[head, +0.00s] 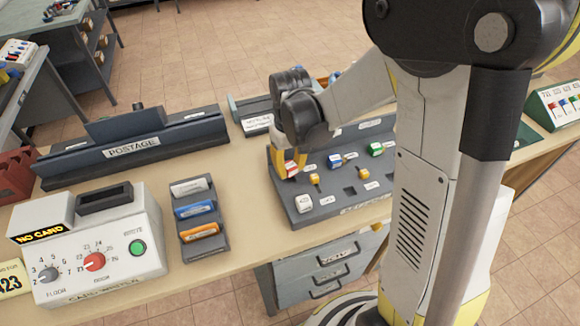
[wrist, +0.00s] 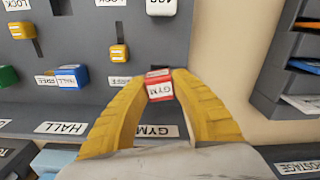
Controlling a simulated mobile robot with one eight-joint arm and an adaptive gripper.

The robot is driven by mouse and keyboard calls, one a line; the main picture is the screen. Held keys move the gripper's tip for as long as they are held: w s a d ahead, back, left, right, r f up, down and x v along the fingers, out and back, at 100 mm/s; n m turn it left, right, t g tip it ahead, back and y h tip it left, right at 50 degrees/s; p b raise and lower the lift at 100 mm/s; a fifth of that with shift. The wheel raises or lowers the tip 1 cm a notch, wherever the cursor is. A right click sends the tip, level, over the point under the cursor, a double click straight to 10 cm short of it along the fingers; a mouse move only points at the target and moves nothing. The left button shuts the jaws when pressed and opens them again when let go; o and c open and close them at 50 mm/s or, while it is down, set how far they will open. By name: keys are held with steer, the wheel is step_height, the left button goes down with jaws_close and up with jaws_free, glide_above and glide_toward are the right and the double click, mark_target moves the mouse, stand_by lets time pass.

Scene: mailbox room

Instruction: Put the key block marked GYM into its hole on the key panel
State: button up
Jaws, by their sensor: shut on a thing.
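The GYM key block (wrist: 160,92) is red and white and sits between the tips of my gripper's yellow fingers (wrist: 160,84) in the wrist view. My gripper (head: 288,163) is shut on it at the left side of the grey key panel (head: 357,203) in the head view, where the block's red and white end (head: 291,169) shows. The panel's GYM label (wrist: 157,131) lies between the fingers, just below the block in the wrist view. The GYM hole is hidden. I cannot tell whether the block is above the panel or partly in a hole.
A card rack (head: 206,245) stands left of the panel. The postage unit (head: 133,146) and a card machine (head: 98,250) are further left.

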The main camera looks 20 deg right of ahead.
steer(key=shift+f+b, duration=0.5)
steer(key=shift+f, duration=0.2)
steer(key=shift+f, duration=0.1)
steer(key=shift+f+b, duration=0.3)
steer(key=shift+b, duration=0.1)
steer(key=o, duration=1.1)
steer(key=shift+r, duration=0.2)
steer(key=shift+r+p, duration=2.65)
steer(key=shift+r, duration=0.75)
